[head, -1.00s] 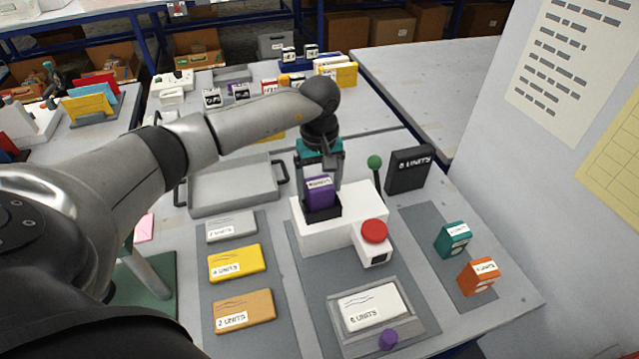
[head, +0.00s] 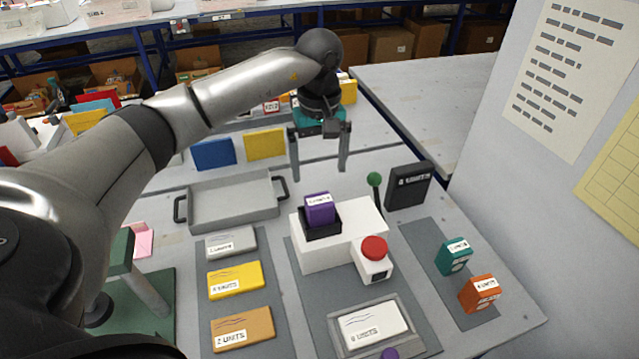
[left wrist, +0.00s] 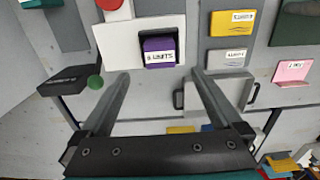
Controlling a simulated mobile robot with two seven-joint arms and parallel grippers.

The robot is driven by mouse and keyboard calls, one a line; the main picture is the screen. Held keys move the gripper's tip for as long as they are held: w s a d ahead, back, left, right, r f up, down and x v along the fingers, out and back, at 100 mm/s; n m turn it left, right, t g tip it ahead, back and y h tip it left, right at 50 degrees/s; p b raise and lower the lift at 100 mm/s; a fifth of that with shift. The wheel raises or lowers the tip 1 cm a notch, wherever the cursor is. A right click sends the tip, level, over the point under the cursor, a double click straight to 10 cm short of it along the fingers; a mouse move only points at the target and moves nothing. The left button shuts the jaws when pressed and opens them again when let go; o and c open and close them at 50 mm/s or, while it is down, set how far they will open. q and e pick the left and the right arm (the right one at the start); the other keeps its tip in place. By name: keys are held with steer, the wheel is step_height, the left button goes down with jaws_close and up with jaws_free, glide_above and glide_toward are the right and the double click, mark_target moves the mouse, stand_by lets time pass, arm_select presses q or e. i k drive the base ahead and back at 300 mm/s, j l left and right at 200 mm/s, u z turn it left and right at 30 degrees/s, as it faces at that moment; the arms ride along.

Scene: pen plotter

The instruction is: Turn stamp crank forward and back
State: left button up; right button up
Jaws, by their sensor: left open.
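The white stamp machine (head: 312,247) stands on a grey mat, with a red button (head: 375,247) at its front. A crank with a green ball knob (head: 374,179) stands upright at its back right; the knob also shows in the left wrist view (left wrist: 95,82). A purple block (head: 319,207) labelled in units sits in the machine's black holder (head: 322,228). My left gripper (head: 319,172) is open and empty, above and behind the machine, apart from block and crank. My right gripper is not in view.
A black units sign (head: 409,184) stands close right of the knob. A grey tray (head: 235,203) lies left of the machine. Grey, yellow and orange (head: 243,329) pads lie front left. Teal (head: 453,256) and orange (head: 480,293) blocks lie right. A wall panel rises at right.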

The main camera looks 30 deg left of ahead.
mark_target(374, 178)
steer(key=k+l, duration=1.2)
steer(key=k, duration=0.1)
